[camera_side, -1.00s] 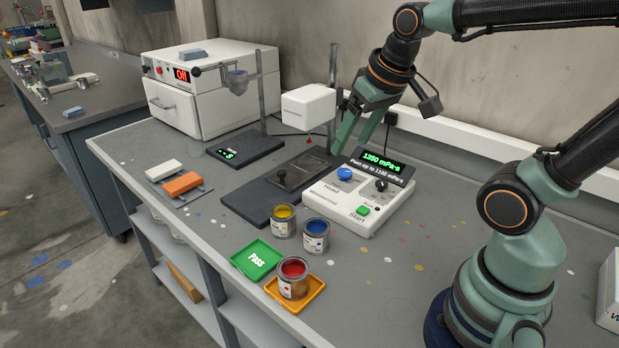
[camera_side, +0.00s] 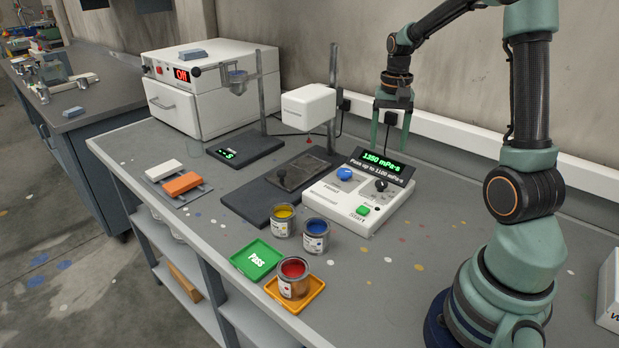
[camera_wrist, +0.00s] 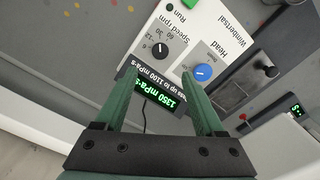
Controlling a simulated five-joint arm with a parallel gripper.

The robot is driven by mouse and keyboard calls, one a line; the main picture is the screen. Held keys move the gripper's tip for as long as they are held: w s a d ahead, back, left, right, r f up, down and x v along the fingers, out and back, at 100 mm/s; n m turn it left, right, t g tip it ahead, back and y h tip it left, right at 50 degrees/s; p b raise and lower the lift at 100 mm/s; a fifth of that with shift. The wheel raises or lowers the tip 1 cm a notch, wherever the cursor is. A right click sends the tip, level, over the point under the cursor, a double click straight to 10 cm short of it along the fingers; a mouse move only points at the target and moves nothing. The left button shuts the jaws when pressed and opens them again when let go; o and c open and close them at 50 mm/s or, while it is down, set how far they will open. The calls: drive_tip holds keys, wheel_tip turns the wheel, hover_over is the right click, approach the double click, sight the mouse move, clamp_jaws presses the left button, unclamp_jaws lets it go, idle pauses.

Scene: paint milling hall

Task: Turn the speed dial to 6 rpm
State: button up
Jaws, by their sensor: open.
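The speed dial (camera_side: 381,185) is a small black knob on the right of the white control box (camera_side: 330,205). In the wrist view the dial (camera_wrist: 161,49) lies beyond my fingertips, with "Speed rpm" and numbers printed upside down around it. It carries a pale pointer mark, but I cannot read its setting surely. My gripper (camera_side: 390,146) hangs fingers down above and behind the box, apart from the dial. In the wrist view its green fingers (camera_wrist: 159,76) are spread, with nothing between them but the view of the display and table.
A display (camera_side: 381,163) reading 1350 mPa·s stands at the box's rear edge, near my fingers. The blue head knob (camera_side: 344,174) and green start button (camera_side: 363,210) flank the dial. A white measuring head (camera_side: 308,107) on a post stands left. Paint cans (camera_side: 316,242) stand in front.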

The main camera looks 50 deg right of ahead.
sight(382, 182)
wheel_tip(382, 182, down, 11)
drive_tip(key=shift+r, duration=0.1)
idle(0.3)
clamp_jaws()
